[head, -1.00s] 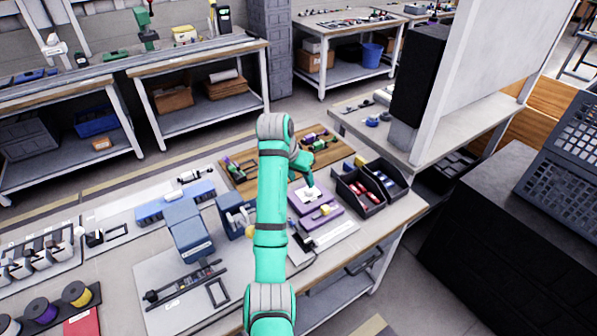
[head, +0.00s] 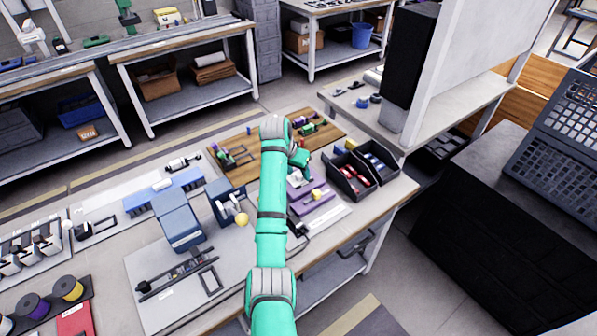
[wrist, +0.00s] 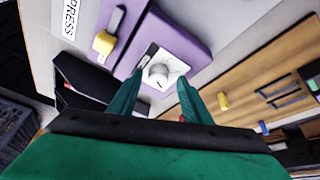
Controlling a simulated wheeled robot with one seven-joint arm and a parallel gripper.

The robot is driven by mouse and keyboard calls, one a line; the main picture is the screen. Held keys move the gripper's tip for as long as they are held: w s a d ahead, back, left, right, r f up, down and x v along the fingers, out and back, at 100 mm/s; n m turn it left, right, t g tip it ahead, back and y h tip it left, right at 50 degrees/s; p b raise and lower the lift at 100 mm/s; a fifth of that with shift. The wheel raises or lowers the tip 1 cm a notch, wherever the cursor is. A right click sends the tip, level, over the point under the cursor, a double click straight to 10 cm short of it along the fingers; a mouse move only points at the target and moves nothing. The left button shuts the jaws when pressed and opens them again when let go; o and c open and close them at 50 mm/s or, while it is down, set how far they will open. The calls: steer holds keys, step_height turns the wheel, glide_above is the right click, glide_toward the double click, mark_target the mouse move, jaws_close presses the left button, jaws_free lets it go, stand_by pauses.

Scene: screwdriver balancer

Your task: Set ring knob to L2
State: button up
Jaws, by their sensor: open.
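The ring knob (wrist: 158,72) is a round grey knob on a white dial plate (wrist: 174,59), set in a purple fixture (wrist: 192,34). The dial marks are too small to read, so I cannot tell its setting. My gripper (wrist: 160,84) is open, with its two teal fingers pointing toward the knob, one on each side of it in the wrist view. Nothing is between the fingertips, and I cannot tell how far they are from the knob. In the head view the purple fixture (head: 318,199) shows beside my arm, which hides part of the dial area.
A yellow-handled lever (wrist: 104,42) stands on the purple fixture near the knob. Black bins (head: 350,183) with red and blue parts stand close on the right. A wooden board (head: 262,160) with tools lies behind. A yellow ball-like knob (head: 242,220) is left of my arm.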

steer(key=shift+d, duration=0.3)
steer(key=shift+w+a, duration=0.1)
steer(key=shift+w, duration=0.05)
steer(key=c, duration=0.8)
steer(key=shift+c, duration=1.2)
steer(key=shift+d, duration=0.25)
steer(key=shift+a, duration=0.15)
steer(key=n+y, duration=0.1)
steer(key=n, duration=0.3)
steer(key=shift+t, duration=0.3)
steer(key=n+y, duration=0.2)
steer(key=n, duration=0.1)
steer(key=shift+s+n, duration=0.2)
steer(key=shift+n, duration=0.1)
steer(key=shift+d+f+n+y, duration=0.15)
steer(key=shift+n+y, duration=0.2)
steer(key=shift+n, duration=0.65)
steer(key=shift+d+r+n+y, duration=0.15)
steer(key=shift+n+y, duration=0.2)
steer(key=shift+n, duration=0.65)
steer(key=shift+f, duration=0.1)
